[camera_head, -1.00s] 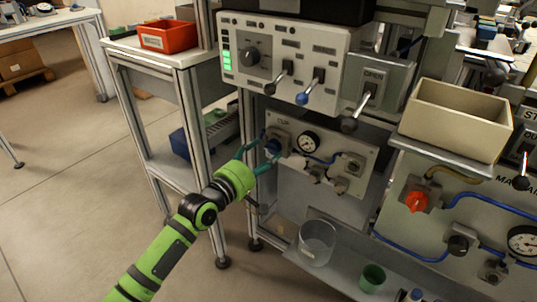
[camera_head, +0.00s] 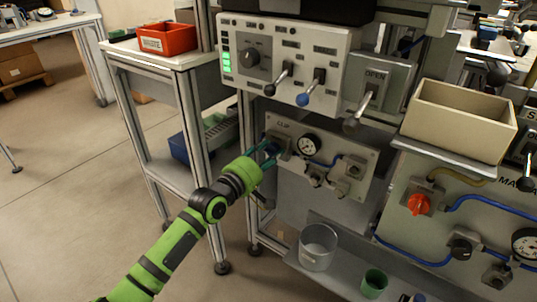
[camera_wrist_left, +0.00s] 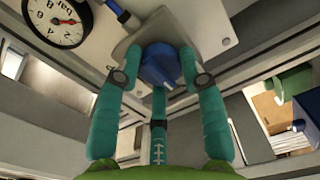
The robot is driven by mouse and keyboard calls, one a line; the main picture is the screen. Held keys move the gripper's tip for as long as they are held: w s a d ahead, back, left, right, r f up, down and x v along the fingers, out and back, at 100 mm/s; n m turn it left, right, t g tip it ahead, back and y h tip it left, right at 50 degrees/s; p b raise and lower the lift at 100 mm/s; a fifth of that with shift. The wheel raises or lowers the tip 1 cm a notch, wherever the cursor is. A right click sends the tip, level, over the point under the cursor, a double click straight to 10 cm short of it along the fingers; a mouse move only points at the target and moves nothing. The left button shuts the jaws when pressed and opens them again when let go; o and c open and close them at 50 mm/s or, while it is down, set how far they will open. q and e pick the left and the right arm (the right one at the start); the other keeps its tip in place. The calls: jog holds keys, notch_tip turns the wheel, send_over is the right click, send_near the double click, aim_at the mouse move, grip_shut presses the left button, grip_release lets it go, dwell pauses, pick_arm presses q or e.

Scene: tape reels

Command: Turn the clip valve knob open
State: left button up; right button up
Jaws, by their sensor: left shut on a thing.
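The clip valve knob (camera_wrist_left: 160,66) is blue and sits on a grey square mount in the left wrist view. My left gripper (camera_wrist_left: 160,80) has its teal fingers on both sides of the knob and is shut on it. In the head view my left gripper (camera_head: 272,153) reaches the left end of the white panel marked CLIP (camera_head: 328,168) and hides most of the knob there. My right gripper is not in view.
A pressure gauge (camera_head: 308,144) is right of the knob, with a blue hose beyond it. Levers (camera_head: 312,90) hang from the control box above. A clear beaker (camera_head: 317,248) and a green cup (camera_head: 374,283) stand on the shelf below. A red-orange knob (camera_head: 418,204) is on another panel at right.

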pick_arm(q)
jog(key=shift+m, duration=0.3)
jog(key=m, duration=0.2)
jog(key=shift+m+p, duration=0.3)
jog(key=shift+m, duration=0.9)
jog(key=shift+r+m+p, duration=0.1)
jog(key=shift+m+p, duration=0.2)
jog(key=shift+m, duration=0.2)
jog(key=m+p, duration=0.1)
jog(key=m, duration=0.2)
jog(key=shift+m, duration=0.3)
jog(key=m+p, duration=0.1)
jog(key=m, duration=0.3)
jog(key=shift+m+p, duration=0.85)
jog(key=shift+m, duration=1.45)
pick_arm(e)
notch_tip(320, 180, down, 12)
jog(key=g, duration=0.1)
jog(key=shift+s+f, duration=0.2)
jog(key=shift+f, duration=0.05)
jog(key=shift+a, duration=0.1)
